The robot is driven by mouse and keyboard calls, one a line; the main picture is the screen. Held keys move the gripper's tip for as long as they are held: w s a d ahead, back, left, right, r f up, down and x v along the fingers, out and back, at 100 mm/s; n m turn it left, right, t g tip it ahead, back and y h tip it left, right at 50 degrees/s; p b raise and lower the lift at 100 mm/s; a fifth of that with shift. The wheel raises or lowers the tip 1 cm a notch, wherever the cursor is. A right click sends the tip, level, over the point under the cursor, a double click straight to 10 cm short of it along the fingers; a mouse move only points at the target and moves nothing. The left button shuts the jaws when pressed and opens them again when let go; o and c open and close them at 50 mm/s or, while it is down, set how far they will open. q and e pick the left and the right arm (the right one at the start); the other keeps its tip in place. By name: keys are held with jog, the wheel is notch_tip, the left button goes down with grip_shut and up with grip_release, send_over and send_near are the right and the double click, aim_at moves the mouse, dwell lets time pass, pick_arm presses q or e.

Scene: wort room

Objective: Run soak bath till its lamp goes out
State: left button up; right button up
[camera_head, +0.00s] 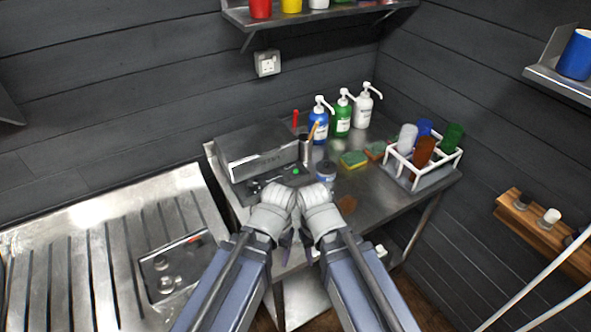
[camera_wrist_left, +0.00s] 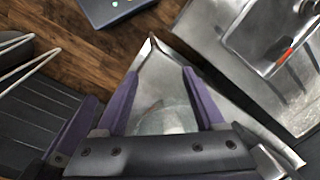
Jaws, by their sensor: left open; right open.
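A grey steel box (camera_head: 262,150) with a dark front stands on the steel counter in the head view. It looks like the soak bath, and a green lamp (camera_head: 295,171) glows on its front. My left gripper (camera_head: 287,241) and right gripper (camera_head: 312,249) are side by side in front of it, pointing down at the counter's front edge, with no visible contact with the bath. My wrists cover part of its front. In the left wrist view my left gripper (camera_wrist_left: 162,72) is open over a steel surface, with a pale round thing between its fingers that I cannot identify.
A labelled tin (camera_head: 325,173), pump bottles (camera_head: 341,117), sponges (camera_head: 353,159) and a white rack (camera_head: 398,168) of coloured cups stand to the right on the counter. A ribbed steel drainer (camera_head: 80,235) is at left. Shelves hang above.

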pick_arm(q)
jog(key=shift+w, duration=0.15)
jog(key=shift+c, duration=0.2)
grip_shut()
dwell(1.4)
